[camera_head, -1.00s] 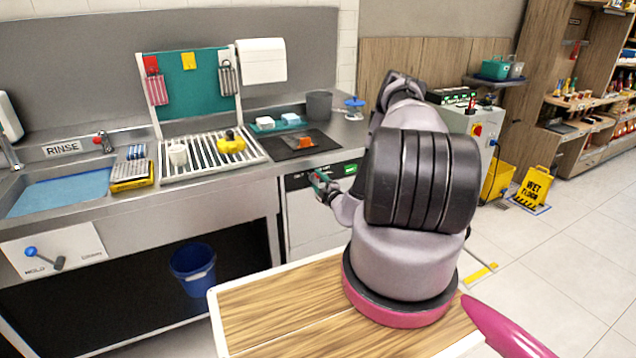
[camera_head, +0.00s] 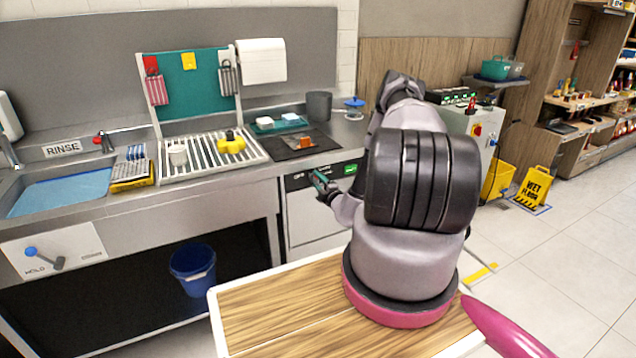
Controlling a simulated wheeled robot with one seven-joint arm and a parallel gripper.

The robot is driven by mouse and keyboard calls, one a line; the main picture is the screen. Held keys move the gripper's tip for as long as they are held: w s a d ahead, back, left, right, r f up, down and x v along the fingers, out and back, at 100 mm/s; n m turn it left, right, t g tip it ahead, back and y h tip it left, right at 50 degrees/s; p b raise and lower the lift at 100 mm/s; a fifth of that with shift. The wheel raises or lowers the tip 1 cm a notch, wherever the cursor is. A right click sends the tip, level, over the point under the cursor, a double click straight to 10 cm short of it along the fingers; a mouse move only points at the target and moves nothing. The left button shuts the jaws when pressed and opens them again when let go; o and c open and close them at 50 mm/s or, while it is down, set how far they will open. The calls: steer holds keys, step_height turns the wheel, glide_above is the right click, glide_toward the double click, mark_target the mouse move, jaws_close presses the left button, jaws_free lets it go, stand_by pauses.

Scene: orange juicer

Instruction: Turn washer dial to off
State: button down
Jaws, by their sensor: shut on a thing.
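The washer (camera_head: 308,217) is a white-fronted machine under the steel counter, with a dark control strip along its top. A lit green display (camera_head: 350,170) shows at the right of the strip. My gripper (camera_head: 318,179) is at the strip, left of the display, and is shut on the washer dial. The dial itself is hidden behind the gripper, so its pointer and setting cannot be read. Small pale lettering shows on the strip just left of the gripper, too small to read.
The counter edge lies just above the gripper. A dark mat with an orange block (camera_head: 305,142) lies on the counter above. A blue bucket (camera_head: 193,268) stands under the sink to the left. A grey control cabinet (camera_head: 474,127) stands right of my arm.

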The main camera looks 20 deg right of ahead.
steer(key=n, duration=0.4)
steer(key=shift+n, duration=2.9)
steer(key=c, duration=0.6)
jaws_free()
steer(key=shift+s, duration=0.15)
steer(key=s, duration=1)
steer(key=shift+s+d, duration=0.2)
steer(key=shift+s, duration=0.1)
steer(key=shift+r, duration=0.1)
